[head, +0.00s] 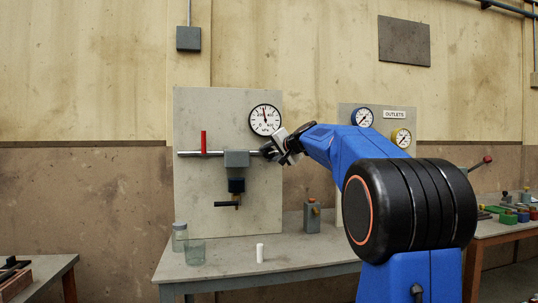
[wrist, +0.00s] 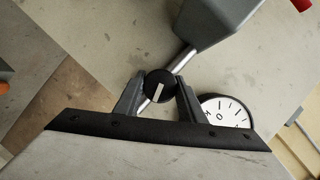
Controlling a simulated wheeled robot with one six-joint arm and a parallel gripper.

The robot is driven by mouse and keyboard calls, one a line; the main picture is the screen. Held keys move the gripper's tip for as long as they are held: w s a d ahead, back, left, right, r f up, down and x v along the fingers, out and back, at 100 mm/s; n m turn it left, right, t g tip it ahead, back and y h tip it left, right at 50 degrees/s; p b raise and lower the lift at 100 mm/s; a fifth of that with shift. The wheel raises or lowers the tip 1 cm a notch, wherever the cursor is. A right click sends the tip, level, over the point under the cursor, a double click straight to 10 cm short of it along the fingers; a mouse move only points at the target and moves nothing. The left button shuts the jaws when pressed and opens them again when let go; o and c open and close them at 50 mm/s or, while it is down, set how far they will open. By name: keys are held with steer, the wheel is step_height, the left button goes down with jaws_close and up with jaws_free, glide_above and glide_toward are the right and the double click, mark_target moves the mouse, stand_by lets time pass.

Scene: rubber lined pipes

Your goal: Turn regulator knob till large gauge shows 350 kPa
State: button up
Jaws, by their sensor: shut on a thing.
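The large white gauge (head: 265,120) hangs on the upper right of the pale panel. Its needle points nearly straight up, a little left; its numbers are too small to read. In the wrist view part of the gauge (wrist: 224,110) shows, with its needle hidden. The black regulator knob (wrist: 159,86) with a pale mark sits between my gripper's fingers (wrist: 158,95). My gripper (head: 280,148) is shut on the knob, just below the gauge in the head view. The grey regulator body (head: 236,158) is left of it on the metal pipe.
A red lever (head: 203,142) stands on the pipe at left. The bench (head: 225,263) holds glass jars (head: 194,252), a white cylinder (head: 260,252) and a grey block (head: 312,217).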

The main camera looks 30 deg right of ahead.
steer(key=shift+f+m+t+y, duration=0.1)
steer(key=shift+m+t+y, duration=0.3)
steer(key=shift+m, duration=0.6)
steer(key=o, duration=1)
steer(key=shift+o, duration=0.2)
steer(key=shift+s+d, duration=0.1)
steer(key=shift+s, duration=0.45)
steer(key=s+d+r, duration=0.1)
steer(key=s+r, duration=0.1)
steer(key=s, duration=1.4)
steer(key=shift+d+r, duration=0.15)
steer(key=shift+d, duration=0.05)
